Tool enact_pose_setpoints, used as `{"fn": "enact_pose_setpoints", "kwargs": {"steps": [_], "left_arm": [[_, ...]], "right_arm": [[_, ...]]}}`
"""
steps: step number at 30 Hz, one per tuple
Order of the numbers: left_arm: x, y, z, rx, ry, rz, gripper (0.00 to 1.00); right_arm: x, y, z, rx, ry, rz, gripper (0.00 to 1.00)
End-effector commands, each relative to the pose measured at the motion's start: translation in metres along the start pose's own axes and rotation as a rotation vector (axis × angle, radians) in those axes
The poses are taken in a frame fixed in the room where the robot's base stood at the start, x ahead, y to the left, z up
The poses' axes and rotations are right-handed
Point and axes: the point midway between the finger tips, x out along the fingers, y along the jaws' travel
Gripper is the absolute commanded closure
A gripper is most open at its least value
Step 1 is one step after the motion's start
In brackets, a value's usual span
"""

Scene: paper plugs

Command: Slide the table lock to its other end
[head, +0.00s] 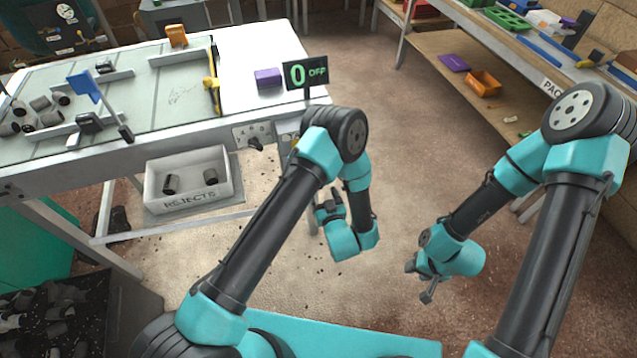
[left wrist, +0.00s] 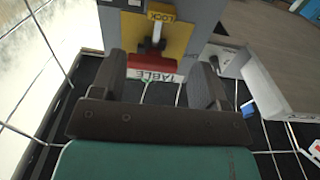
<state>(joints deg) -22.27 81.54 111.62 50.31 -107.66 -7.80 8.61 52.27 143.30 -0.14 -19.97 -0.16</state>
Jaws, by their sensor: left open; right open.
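In the left wrist view, the table lock (left wrist: 153,47) is a dark knob on a yellow backing, with a LOCK label (left wrist: 160,16) above it. A red part (left wrist: 152,62) and a TABLE label (left wrist: 153,75) lie below it in the picture. My left gripper (left wrist: 158,82) is open, its two fingers apart on either side of the lock in that view, with nothing seen between them. I cannot tell if either finger touches it. In the head view, my left gripper (head: 328,208) hangs beyond the table's right end. My right gripper (head: 420,280) is open and empty, low over the floor.
A "0 OFF" sign (head: 306,72) stands at the table's right end. Shelves stand at the right; floor between is open.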

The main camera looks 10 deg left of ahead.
Motion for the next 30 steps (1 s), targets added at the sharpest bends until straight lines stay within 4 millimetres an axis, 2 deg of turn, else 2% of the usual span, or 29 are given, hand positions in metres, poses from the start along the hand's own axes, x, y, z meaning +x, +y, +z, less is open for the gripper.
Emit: {"fn": "enact_pose_setpoints", "kwargs": {"steps": [1,6,10,15,30], "left_arm": [[-0.011,0.001,0.000,0.002,0.001,0.004,0.32],[-0.040,0.001,0.000,0.002,0.000,0.003,0.32],[-0.054,0.001,-0.001,0.001,0.001,0.002,0.32],[-0.060,0.000,0.000,0.000,0.002,0.000,0.32],[-0.057,-0.001,0.001,-0.004,-0.012,0.002,0.32]], "right_arm": [[0.000,0.000,0.000,0.000,0.000,0.000,0.55],[0.000,0.000,0.000,0.000,0.000,0.000,0.55],[0.000,0.000,0.000,0.000,0.000,0.000,0.55],[0.000,0.000,0.000,0.000,0.000,0.000,0.55],[0.000,0.000,0.000,0.000,0.000,0.000,0.55]]}}
